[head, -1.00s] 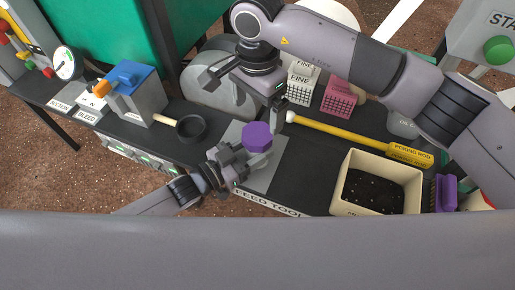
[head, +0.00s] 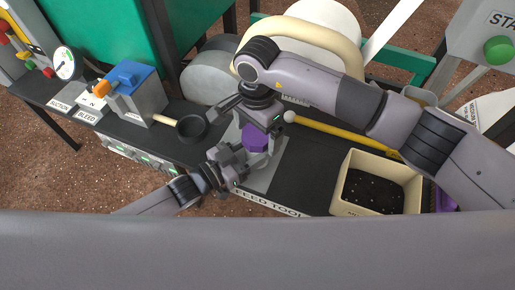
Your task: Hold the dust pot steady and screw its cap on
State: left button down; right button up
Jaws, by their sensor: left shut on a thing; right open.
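The purple cap (head: 254,138) sits on top of the dust pot (head: 258,160), a small grey pot mostly hidden below it and by my grippers. I cannot tell how tightly the cap is seated. My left gripper (head: 236,165) is shut on the pot from the left, over a grey pad. My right gripper (head: 243,124) is open, pointing down just above the cap, with one finger to its left and one to its right. Contact with the cap cannot be told.
A black rubber cup with a wooden handle (head: 165,120) lies left of the grippers. A yellow poking rod (head: 340,134) lies to the right. A cream bin of dark soil (head: 345,190) stands at the front right. A blue-topped block (head: 132,80) stands at the left.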

jog(key=shift+f, duration=0.1)
jog(key=c, duration=1.1)
jog(key=m, duration=0.4)
jog(key=shift+c, duration=0.2)
jog(key=m, duration=0.4)
jog(key=o, duration=1.2)
notch_tip(320, 180, up, 12)
jog(key=shift+r, duration=0.1)
